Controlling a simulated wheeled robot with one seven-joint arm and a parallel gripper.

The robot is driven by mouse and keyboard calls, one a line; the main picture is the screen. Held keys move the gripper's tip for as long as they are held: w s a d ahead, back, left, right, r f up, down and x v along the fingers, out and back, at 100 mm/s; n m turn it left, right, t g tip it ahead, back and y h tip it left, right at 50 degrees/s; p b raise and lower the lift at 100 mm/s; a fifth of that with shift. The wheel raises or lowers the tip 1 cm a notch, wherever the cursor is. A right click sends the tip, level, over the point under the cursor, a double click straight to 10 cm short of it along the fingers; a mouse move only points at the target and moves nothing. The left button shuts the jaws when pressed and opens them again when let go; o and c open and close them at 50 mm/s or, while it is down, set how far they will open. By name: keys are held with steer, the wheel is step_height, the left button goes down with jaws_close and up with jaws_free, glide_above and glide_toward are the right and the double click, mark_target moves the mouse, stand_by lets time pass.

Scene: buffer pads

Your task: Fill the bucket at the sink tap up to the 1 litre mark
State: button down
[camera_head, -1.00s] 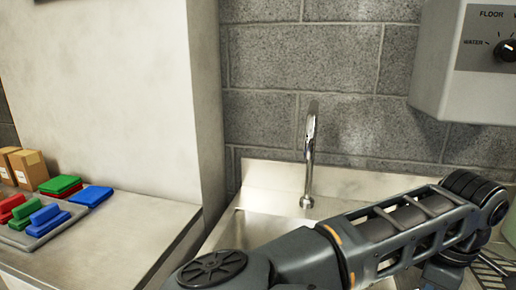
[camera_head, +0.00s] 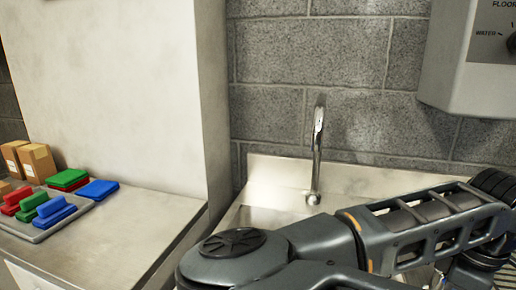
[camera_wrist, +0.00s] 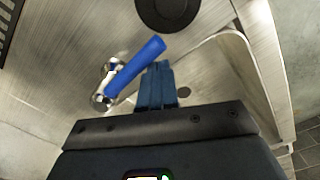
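The chrome tap (camera_head: 317,150) rises at the back edge of the steel sink (camera_head: 262,216) in the head view. In the wrist view a blue lever (camera_wrist: 136,68) slants up to the right from chrome fittings (camera_wrist: 101,98). My gripper (camera_wrist: 160,66) has its dark blue fingers together, apparently with nothing between them. They are close beside the lever's right side; I cannot tell whether they touch it. The sink basin with its drain (camera_wrist: 212,93) shows beyond the fingers. My arm hides much of the sink in the head view. No bucket is visible.
A counter (camera_head: 120,235) left of the sink holds a grey tray with red, green and blue blocks, flat coloured pads (camera_head: 98,190) and cardboard boxes (camera_head: 37,162). A wall dispenser (camera_head: 475,80) with a dial hangs at upper right. A black disc (camera_wrist: 168,10) shows in the wrist view.

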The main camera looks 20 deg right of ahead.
steer(key=shift+s+d+b, duration=0.4)
steer(key=shift+s+d, duration=0.3)
steer(key=shift+d, duration=0.15)
steer(key=shift+s+d+b, duration=0.2)
steer(key=shift+s+d, duration=0.05)
steer(key=shift+d, duration=0.25)
steer(key=shift+s+d+b, duration=0.2)
steer(key=shift+d, duration=0.3)
steer(key=shift+s+d+b, duration=0.15)
steer(key=shift+d+b, duration=0.25)
steer(key=shift+d, duration=0.5)
steer(key=r, duration=0.1)
steer(key=a+r+p, duration=0.1)
steer(key=r, duration=0.1)
steer(key=a+r, duration=0.1)
steer(key=r, duration=0.1)
steer(key=shift+w+a, duration=0.15)
steer(key=shift+w, duration=0.1)
